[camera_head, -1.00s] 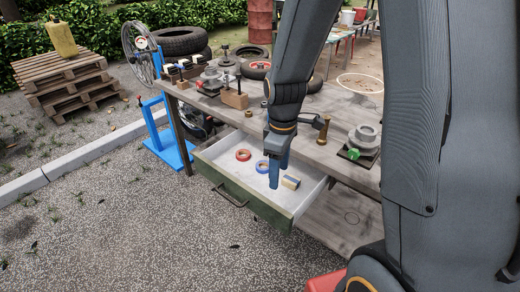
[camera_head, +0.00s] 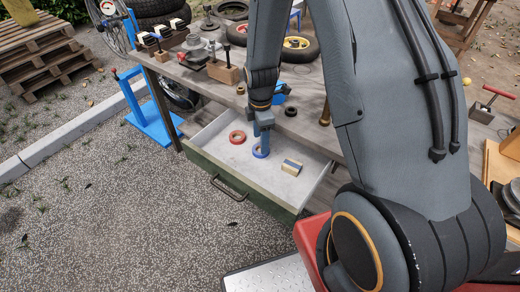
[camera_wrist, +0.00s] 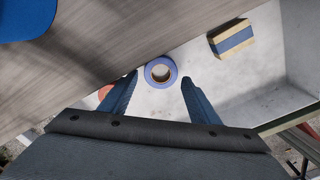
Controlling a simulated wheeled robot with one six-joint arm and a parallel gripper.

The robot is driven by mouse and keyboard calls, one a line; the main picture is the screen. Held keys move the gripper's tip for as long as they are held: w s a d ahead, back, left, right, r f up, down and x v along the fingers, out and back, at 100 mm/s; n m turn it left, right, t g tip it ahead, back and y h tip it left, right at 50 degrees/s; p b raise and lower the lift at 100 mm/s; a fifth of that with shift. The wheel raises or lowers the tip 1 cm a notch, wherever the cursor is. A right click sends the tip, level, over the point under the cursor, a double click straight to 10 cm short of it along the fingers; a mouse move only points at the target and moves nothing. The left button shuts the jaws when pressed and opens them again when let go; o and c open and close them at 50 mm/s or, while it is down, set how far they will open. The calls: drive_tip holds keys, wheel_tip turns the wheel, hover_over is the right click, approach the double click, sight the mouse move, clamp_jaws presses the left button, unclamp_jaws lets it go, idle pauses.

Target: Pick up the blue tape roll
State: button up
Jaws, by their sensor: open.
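The blue tape roll (camera_wrist: 161,72) lies flat on the white floor of the open drawer (camera_head: 192,154). In the wrist view it sits just beyond my open fingertips and between their lines. My gripper (camera_wrist: 159,77) is open and empty, pointing down into the drawer. In the head view my gripper (camera_head: 263,142) hides part of the blue tape roll (camera_head: 260,153). I cannot tell the exact height of the fingertips above the roll.
A red tape roll (camera_head: 237,137) lies left of the blue one. A wood-and-blue block (camera_head: 291,167) lies to its right; it also shows in the wrist view (camera_wrist: 232,38). The workbench top (camera_head: 300,122) overhangs the drawer's back. The drawer walls surround all three.

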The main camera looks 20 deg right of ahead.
sight(256, 146)
drive_tip(key=shift+s+f, duration=0.1)
drive_tip(key=shift+f, duration=1.65)
drive_tip(key=c, duration=0.8)
drive_tip(key=shift+r, duration=0.1)
